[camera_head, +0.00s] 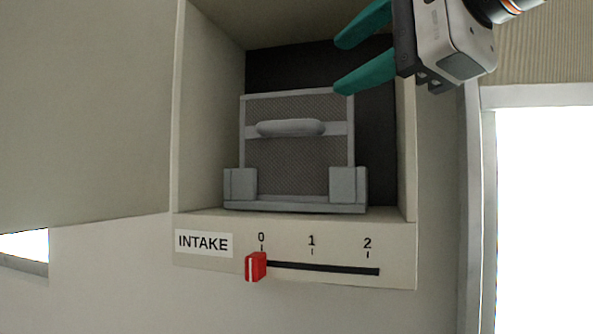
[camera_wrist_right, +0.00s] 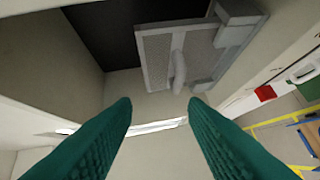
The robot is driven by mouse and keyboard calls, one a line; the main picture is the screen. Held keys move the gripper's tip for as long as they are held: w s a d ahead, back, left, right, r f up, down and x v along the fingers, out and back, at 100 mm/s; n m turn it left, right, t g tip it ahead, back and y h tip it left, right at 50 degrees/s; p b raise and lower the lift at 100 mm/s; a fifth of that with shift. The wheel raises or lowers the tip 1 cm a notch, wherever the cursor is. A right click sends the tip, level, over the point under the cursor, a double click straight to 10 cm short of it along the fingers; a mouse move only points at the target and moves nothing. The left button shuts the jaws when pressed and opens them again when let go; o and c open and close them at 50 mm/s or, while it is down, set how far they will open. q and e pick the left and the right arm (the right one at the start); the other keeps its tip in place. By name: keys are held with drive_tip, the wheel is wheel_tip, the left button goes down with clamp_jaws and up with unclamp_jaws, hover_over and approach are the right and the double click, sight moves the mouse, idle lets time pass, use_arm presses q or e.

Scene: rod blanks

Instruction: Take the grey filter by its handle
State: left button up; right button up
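The grey filter (camera_head: 299,169) stands upright in a holder inside the open intake box, with a mesh face and a light grey frame. Its handle (camera_head: 291,127) is a horizontal bar across the upper part. The filter (camera_wrist_right: 157,60) and its handle (camera_wrist_right: 178,70) also show in the right wrist view, beyond the fingertips. My right gripper (camera_head: 340,65) is open, with teal fingers, above and right of the handle in the head view. Nothing is between its fingers (camera_wrist_right: 160,103) in the right wrist view. My left gripper is not in view.
The filter's holder (camera_head: 295,207) has two grey front blocks. Box walls (camera_head: 208,110) stand on both sides of the filter. Below, a panel labelled INTAKE (camera_head: 203,243) carries a slider with a red knob (camera_head: 256,267) at 0. A bright opening (camera_head: 545,200) is at the right.

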sight(294, 122)
drive_tip(key=w+a+f, duration=0.1)
drive_tip(key=w, duration=0.1)
drive_tip(key=w+a+f, duration=0.1)
drive_tip(key=w, duration=0.1)
drive_tip(key=w+a+f+p, duration=0.1)
drive_tip(key=w, duration=0.1)
drive_tip(key=shift+w+a+f, duration=0.2)
drive_tip(key=shift+a+f, duration=0.05)
drive_tip(key=shift+f, duration=0.15)
drive_tip(key=shift+w+a+p, duration=0.15)
drive_tip(key=shift+w+p, duration=0.1)
drive_tip(key=shift+p, duration=0.15)
drive_tip(key=p+x, duration=0.2)
drive_tip(key=x, duration=0.2)
drive_tip(key=shift+a+f+p, duration=0.1)
drive_tip(key=shift+a+p, duration=0.05)
drive_tip(key=shift+p, duration=0.2)
drive_tip(key=shift+w+a+f, duration=0.1)
drive_tip(key=shift+w+f, duration=0.05)
drive_tip(key=shift+w, duration=0.05)
drive_tip(key=shift+s, duration=0.15)
drive_tip(key=shift+c, duration=1.3)
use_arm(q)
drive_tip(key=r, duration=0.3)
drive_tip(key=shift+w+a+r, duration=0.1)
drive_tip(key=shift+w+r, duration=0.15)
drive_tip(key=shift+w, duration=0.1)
use_arm(e)
clamp_jaws()
